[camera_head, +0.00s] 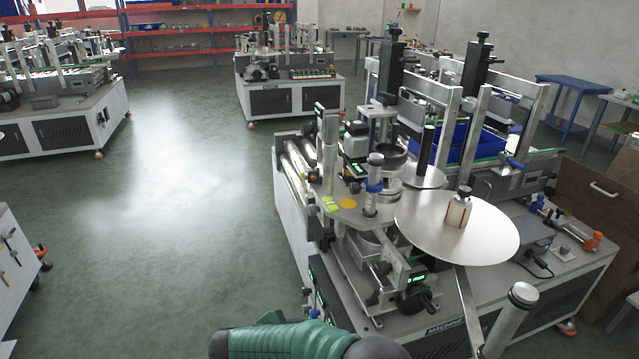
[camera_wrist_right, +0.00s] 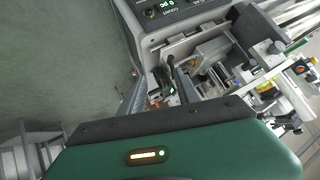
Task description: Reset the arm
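The task names only my arm. A green and dark part of my own arm (camera_head: 285,341) shows at the bottom middle of the head view, low in front of the labelling machine. No gripper fingers can be made out in that view. In the right wrist view, the green body of my right gripper fills the bottom. Two dark fingers of my right gripper (camera_wrist_right: 157,85) stick up from it, apart, with nothing seen held between them. My left gripper is in neither view.
A labelling machine (camera_head: 457,317) with a round metal disc (camera_head: 488,238) stands close at the right. Part of a machine's control panel (camera_wrist_right: 172,14) lies beyond the right gripper. Other machines (camera_head: 290,98) stand further back. The green floor (camera_head: 170,230) at left is clear.

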